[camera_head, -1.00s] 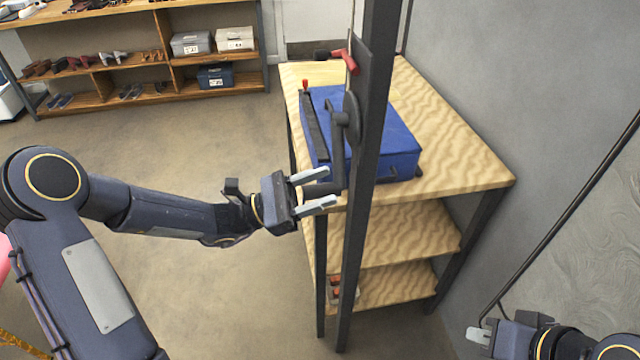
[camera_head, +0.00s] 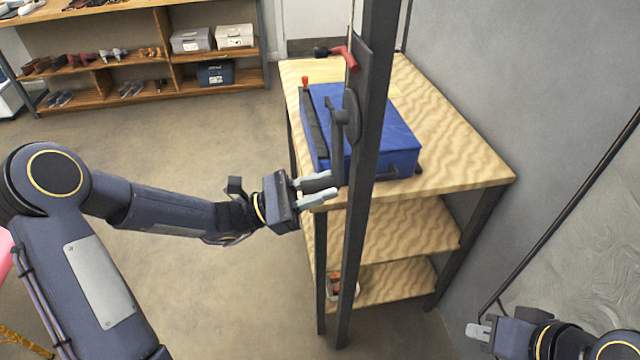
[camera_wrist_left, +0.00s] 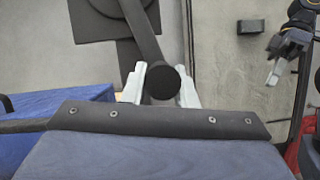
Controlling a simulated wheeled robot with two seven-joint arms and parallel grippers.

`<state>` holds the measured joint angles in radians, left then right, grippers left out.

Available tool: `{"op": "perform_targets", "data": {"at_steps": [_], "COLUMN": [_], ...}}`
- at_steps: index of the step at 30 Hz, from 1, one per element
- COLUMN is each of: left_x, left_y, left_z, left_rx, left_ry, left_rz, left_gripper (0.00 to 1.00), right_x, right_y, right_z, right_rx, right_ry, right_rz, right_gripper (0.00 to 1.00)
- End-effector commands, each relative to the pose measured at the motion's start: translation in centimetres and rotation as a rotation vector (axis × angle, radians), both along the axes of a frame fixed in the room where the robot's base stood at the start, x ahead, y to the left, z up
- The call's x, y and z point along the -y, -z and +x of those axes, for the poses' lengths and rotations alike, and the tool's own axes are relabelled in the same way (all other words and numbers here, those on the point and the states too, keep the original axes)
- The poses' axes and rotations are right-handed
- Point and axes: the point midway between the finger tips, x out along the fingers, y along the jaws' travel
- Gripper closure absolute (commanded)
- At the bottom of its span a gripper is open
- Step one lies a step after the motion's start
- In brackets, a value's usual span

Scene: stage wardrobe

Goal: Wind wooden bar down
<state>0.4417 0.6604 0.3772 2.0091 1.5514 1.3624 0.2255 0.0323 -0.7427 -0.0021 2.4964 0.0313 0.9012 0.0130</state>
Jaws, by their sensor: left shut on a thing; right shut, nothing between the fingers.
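The dark winch crank (camera_head: 338,140) is mounted on a black upright post (camera_head: 366,200), its arm hanging down to a dark cylindrical grip (camera_head: 318,182). My left gripper (camera_head: 317,188) is shut on this crank handle at the bottom of the arm. In the left wrist view the round end of the handle (camera_wrist_left: 164,82) sits between the two pale fingers. My right gripper (camera_head: 479,333) is shut and empty at the lower right, apart from the post. I cannot make out the wooden bar in these views.
Behind the post, a blue case (camera_head: 398,150) lies on a wooden shelf table (camera_head: 460,150). A grey wall closes the right side. Shelves with shoes and boxes (camera_head: 215,75) stand at the back left; the floor between is open.

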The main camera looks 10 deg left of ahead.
Motion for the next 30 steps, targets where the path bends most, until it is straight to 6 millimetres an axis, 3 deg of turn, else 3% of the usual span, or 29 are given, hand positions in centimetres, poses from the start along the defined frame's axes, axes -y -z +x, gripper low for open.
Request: {"op": "perform_targets", "data": {"at_steps": [1, 21, 30], "left_x": [-0.2, 1.4, 1.7], "left_y": [-1.1, -4.3, -4.9], "left_z": [0.2, -4.2, -5.2], "left_rx": [-0.001, -0.404, -0.529], "left_ry": [-0.007, -0.006, -0.008], "left_rz": [-0.019, -0.153, -0.194], "left_gripper": [1.00, 1.00, 1.00], "right_x": [0.0, 0.0, 0.0], "right_y": [-0.6, -9.0, -11.3], "right_z": [0.0, 0.0, 0.0], "right_rx": [0.000, 0.000, 0.000], "right_ry": [0.000, 0.000, 0.000], "right_rz": [0.000, 0.000, 0.000], "right_gripper": [1.00, 1.00, 1.00]}}
